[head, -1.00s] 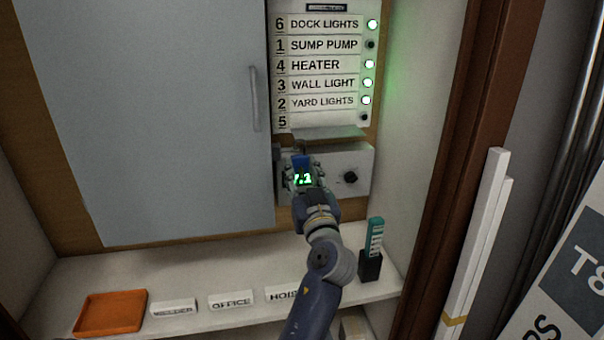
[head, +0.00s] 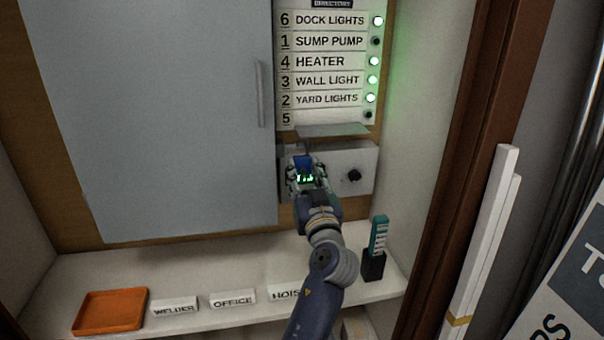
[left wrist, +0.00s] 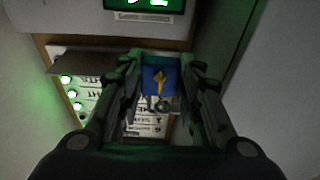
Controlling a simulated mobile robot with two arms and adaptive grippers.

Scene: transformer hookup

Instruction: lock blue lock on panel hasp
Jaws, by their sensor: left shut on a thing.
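The blue lock (head: 302,163) is held at the tip of my left gripper (head: 304,171), in front of the left part of the grey box under the directory. In the left wrist view the blue lock (left wrist: 158,79) sits between the two fingers (left wrist: 160,90), with a yellow mark on its face and a dark shackle on its lower side. The gripper is shut on it. The panel door (head: 160,110) is closed beside it. The hasp cannot be made out clearly; my gripper covers that area, so whether the shackle passes through it cannot be told. My right gripper is not in view.
The grey box (head: 362,161) has a black knob (head: 354,175). A small ledge (head: 333,131) juts out above it. Below, the shelf (head: 200,270) holds an orange tray (head: 110,312), several label plates and a black holder (head: 373,266) with a teal tag. White boards lean at right.

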